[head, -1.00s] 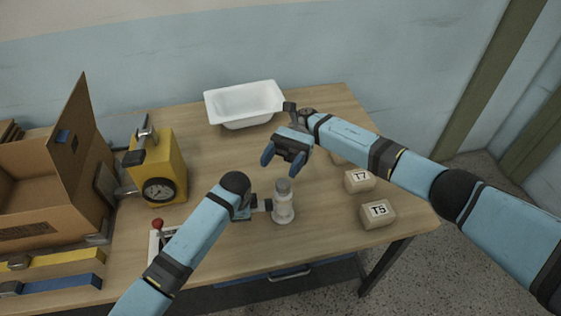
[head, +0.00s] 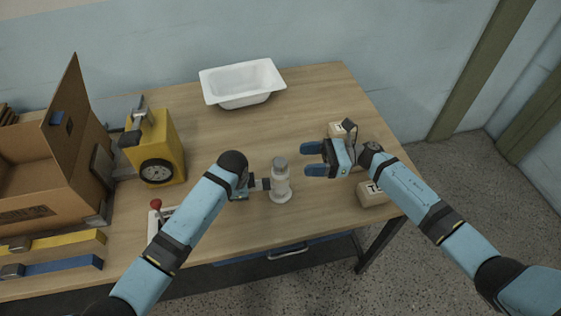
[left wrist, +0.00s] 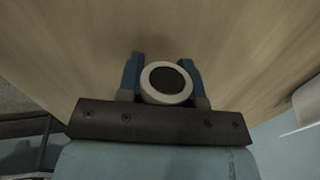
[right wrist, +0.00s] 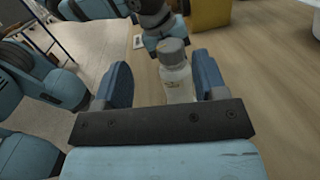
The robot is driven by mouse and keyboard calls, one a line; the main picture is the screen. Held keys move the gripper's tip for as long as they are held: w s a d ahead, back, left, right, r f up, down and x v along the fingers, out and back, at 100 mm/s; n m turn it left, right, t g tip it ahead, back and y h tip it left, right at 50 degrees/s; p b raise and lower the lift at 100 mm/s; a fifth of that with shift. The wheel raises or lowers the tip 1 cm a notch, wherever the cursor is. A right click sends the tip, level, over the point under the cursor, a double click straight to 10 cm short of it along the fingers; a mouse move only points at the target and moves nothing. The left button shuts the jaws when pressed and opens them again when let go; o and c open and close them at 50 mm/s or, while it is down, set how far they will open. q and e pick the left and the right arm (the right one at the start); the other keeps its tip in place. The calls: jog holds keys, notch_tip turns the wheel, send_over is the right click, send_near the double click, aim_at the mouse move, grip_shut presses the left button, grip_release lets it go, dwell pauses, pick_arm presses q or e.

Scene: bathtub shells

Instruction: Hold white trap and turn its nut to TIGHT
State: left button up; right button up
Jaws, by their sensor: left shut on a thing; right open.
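The white trap (head: 281,184) stands upright on the table with a grey nut (head: 279,163) at its top. My left gripper (head: 266,184) is shut on the trap's body from the left. In the left wrist view, the trap's round end (left wrist: 166,82) sits between the blue fingers. My right gripper (head: 318,160) is open and empty, to the right of the trap, its fingers pointing left toward it. In the right wrist view, the trap (right wrist: 178,82) and its grey nut (right wrist: 171,50) show beyond and between the open fingers, with the nut uppermost.
A white tub (head: 243,84) stands at the back. A yellow box with a dial (head: 157,148) and an open cardboard box (head: 40,187) are on the left. The table between tub and trap is clear.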

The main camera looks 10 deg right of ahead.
aim_at(280, 161)
jog(key=s+d+f+m+t, duration=0.1)
jog(key=d+f+t, duration=0.1)
jog(key=d+t, duration=0.15)
jog(key=shift+h, duration=0.4)
jog(key=a, duration=0.3)
jog(key=w+a, duration=0.1)
jog(key=a, duration=0.3)
jog(key=w+a, duration=0.1)
jog(key=a, duration=0.3)
jog(key=shift+a+r, duration=0.1)
jog(key=shift+c, duration=0.2)
jog(key=c, duration=0.9)
